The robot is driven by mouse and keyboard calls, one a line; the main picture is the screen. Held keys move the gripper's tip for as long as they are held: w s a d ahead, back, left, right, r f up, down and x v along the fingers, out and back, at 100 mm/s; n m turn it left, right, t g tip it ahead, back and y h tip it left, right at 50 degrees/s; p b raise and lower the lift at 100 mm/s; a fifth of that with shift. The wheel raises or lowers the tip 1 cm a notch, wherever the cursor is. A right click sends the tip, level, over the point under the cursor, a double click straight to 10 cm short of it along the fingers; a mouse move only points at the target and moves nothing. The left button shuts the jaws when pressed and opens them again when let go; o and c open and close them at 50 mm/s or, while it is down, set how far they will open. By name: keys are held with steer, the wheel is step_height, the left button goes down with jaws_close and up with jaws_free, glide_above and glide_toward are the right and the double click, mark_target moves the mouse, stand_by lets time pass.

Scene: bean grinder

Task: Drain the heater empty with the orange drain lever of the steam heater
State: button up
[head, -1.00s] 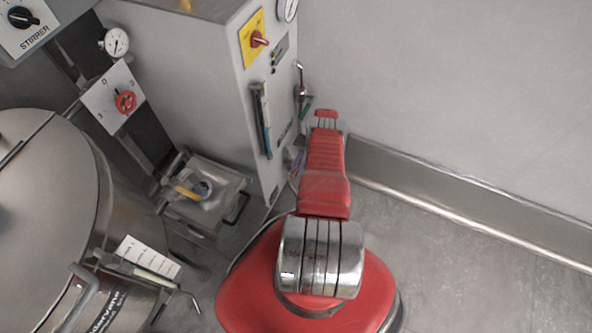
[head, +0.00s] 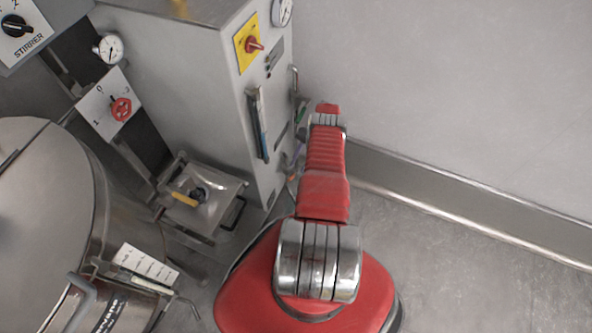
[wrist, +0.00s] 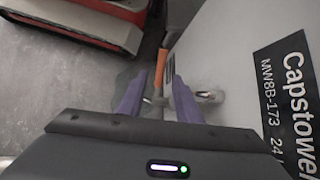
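The steam heater is the tall steel cabinet (head: 190,80) against the wall, with a yellow plate and red switch (head: 249,43) and a sight glass (head: 258,125) showing blue low down. In the wrist view its side panel (wrist: 225,65) bears a black Capstower label. The orange drain lever (wrist: 161,66) points away there, above a small metal fitting (wrist: 208,96). My gripper (wrist: 159,82) is open, its two purple fingers apart on either side of the lever's near end. I cannot tell whether either finger touches it. In the head view my red arm mostly hides the gripper, and the lever is hidden.
A round steel vessel (head: 45,190) stands at the left, with a steel box with a yellow handle (head: 205,200) between it and the heater. A metal skirting (head: 450,210) runs along the wall. The floor (head: 480,285) at the right is clear.

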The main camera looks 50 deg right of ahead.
steer(key=v, duration=0.8)
steer(key=shift+d+r, duration=0.2)
steer(key=shift+s, duration=0.1)
steer(key=shift+c, duration=0.5)
